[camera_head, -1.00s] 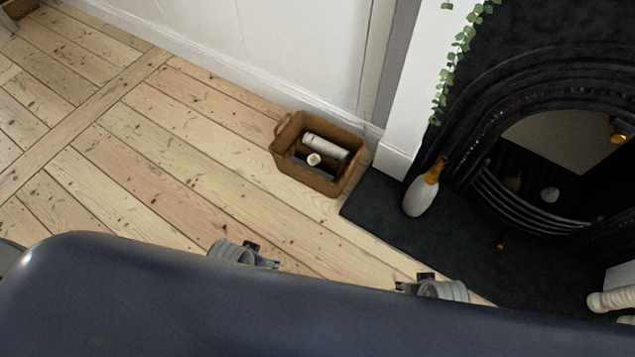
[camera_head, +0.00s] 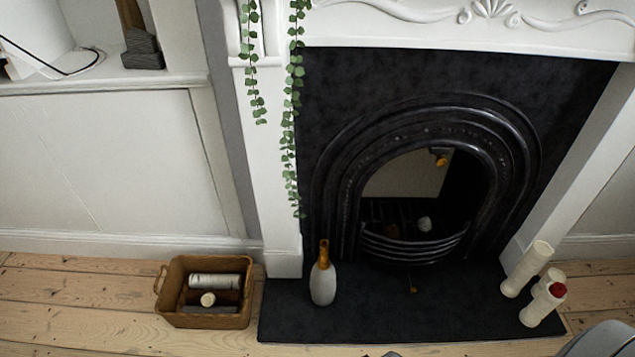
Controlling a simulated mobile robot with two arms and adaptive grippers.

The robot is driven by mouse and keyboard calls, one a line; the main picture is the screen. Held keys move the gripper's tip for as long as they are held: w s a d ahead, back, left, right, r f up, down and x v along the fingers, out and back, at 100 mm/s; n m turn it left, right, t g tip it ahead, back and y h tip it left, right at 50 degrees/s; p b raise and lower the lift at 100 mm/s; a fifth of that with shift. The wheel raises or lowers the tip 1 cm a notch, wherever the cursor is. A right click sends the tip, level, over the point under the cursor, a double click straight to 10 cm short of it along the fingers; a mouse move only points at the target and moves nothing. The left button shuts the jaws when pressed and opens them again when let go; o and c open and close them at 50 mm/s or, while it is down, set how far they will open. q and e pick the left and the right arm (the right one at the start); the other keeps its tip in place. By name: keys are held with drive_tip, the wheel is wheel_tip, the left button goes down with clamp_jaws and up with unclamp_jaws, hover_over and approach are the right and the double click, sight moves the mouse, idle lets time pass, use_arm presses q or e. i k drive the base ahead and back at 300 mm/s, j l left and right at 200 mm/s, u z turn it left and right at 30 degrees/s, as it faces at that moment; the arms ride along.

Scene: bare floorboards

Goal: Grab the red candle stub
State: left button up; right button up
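A small red object (camera_head: 557,290), which looks like the red candle stub, shows among the cream candles at the right end of the black hearth. It sits at the top of the front cream candle (camera_head: 540,308); I cannot tell whether it rests on it or stands behind it. Neither of my grippers can be made out now. Only a grey part of my own body shows in the bottom right corner, and a tiny grey tip at the bottom edge.
A taller cream candle (camera_head: 526,268) and a shorter one (camera_head: 548,281) stand beside it. A white and amber vase (camera_head: 322,284) is on the left of the hearth (camera_head: 420,318). A wicker basket (camera_head: 205,321) holding pale cylinders stands on the floor further left. The fireplace (camera_head: 340,170) rises behind.

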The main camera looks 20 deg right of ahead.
sight(558, 290)
drive_tip(key=z, duration=2.5)
